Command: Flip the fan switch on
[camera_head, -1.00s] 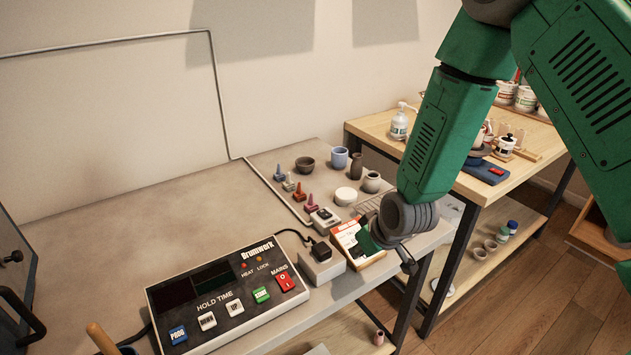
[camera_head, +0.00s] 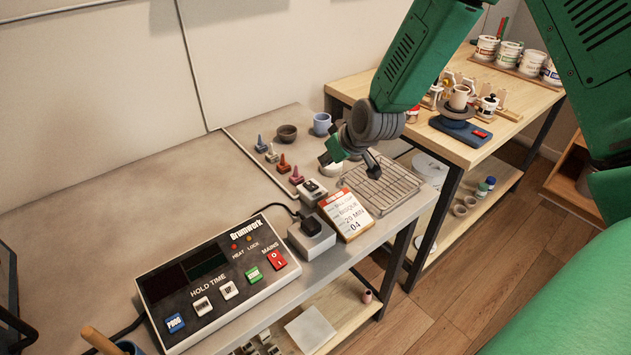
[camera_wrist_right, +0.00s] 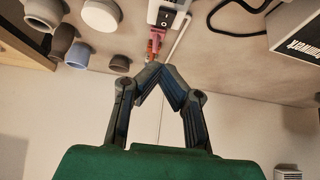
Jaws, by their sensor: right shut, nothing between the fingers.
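A small white box with a black rocker switch (camera_head: 311,187) sits on the grey bench, behind the white adapter block. I cannot read a fan label on it. In the right wrist view the rocker switch (camera_wrist_right: 174,17) shows at the top, just beyond the fingers. My right gripper (camera_head: 350,158) is shut and empty above the bench, behind and to the right of the switch box. In the right wrist view its fingertips (camera_wrist_right: 160,69) meet at a point, apart from the switch. It partly hides the pots behind it. My left gripper is not in view.
The Brumwerk control panel (camera_head: 216,280) lies at the front left. A white adapter with a black plug (camera_head: 312,238), an orange-topped card (camera_head: 347,213) and a wire rack (camera_head: 383,187) stand near the switch. Coloured cones (camera_head: 284,164) and a dark bowl (camera_head: 287,133) are behind it.

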